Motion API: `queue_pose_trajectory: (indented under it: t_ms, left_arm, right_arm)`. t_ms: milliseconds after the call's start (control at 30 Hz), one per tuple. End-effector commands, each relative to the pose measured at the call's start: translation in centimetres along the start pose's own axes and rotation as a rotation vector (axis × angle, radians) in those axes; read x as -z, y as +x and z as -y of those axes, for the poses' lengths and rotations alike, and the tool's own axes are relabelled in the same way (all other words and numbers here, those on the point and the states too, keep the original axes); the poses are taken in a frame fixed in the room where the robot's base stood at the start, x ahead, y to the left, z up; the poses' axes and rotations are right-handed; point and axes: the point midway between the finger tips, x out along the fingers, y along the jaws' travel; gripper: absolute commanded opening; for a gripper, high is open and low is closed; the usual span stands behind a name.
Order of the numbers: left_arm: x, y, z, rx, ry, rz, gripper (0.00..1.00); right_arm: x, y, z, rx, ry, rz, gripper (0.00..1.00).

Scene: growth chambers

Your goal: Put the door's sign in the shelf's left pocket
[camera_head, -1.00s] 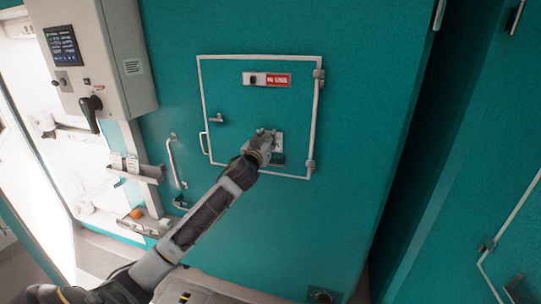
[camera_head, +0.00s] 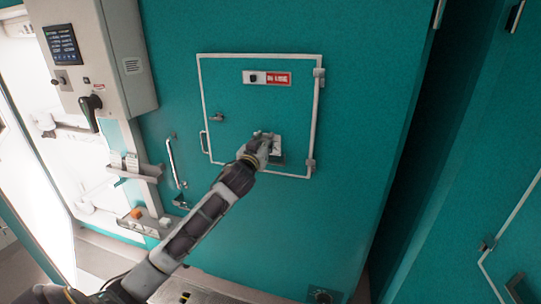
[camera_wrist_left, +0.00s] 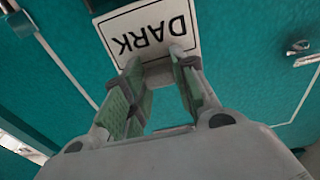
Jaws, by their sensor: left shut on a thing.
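The door's sign (camera_head: 277,145) is a small white plate on the teal chamber door (camera_head: 240,103). In the left wrist view the sign (camera_wrist_left: 150,32) reads DARK upside down with a black border. My left gripper (camera_head: 266,141) is at the sign, shut on its near edge; its fingertips (camera_wrist_left: 157,60) show there in the wrist view. The gripper hides part of the sign, and I cannot tell whether the sign still touches the door. A grey shelf (camera_head: 136,172) with small pale pieces is on the left below the control box; its pockets are too small to make out. My right gripper is not in view.
The control box (camera_head: 122,60) with a screen and a black handle juts out at upper left. A lower ledge (camera_head: 150,226) holds a small orange thing (camera_head: 137,213). A vertical grab handle (camera_head: 173,163) stands left of the door. A dark gap (camera_head: 430,150) separates the right-hand chamber.

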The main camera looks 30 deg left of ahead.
Motion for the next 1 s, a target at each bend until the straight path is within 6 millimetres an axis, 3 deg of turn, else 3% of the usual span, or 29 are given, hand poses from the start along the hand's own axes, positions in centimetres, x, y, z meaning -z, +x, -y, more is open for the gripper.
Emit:
queue_pose_trajectory:
  t_ms: [1000]
  left_arm:
    - [0.0, -4.9, 0.0, 0.0, -0.001, 0.0, 0.03]
  right_arm:
    - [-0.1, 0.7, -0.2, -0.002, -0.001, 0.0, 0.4]
